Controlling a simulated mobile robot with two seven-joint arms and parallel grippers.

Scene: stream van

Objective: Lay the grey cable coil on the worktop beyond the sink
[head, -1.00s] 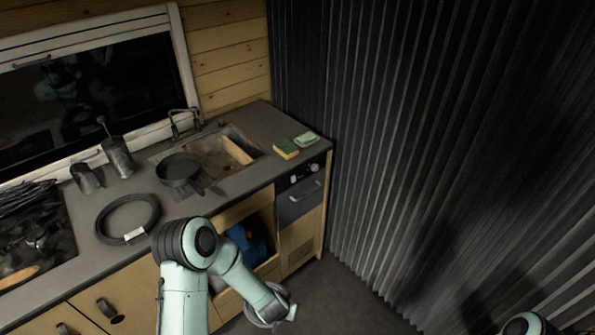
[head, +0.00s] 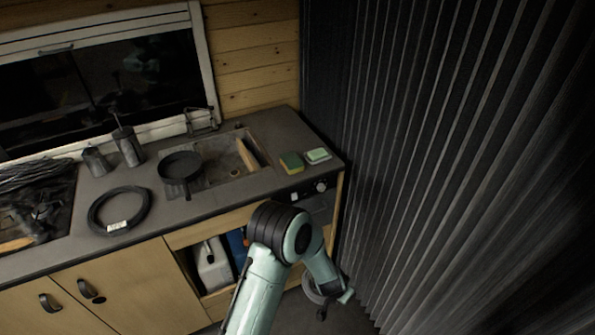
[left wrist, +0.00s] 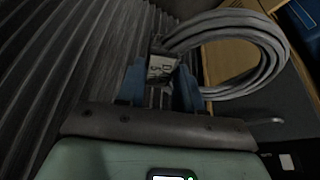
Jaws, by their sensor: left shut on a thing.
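The grey cable coil (left wrist: 278,50) is in my left gripper (left wrist: 159,78). The blue fingers are shut at its pale label tag, and the loops hang out to the right in the left wrist view. In the head view the coil (head: 311,289) shows small and partly hidden beside my left gripper (head: 340,297), low in front of the cabinet's right end. The sink (head: 222,160) is set in the worktop (head: 268,119). The worktop part right of the sink carries a green and yellow sponge (head: 291,163) and a pale soap dish (head: 317,155). My right gripper is not in view.
A dark pan (head: 181,165) sits at the sink's left. A black cable coil (head: 97,216), a moka pot (head: 96,161) and a metal pot (head: 128,147) stand further left. An open cabinet holds a white canister (head: 212,267).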

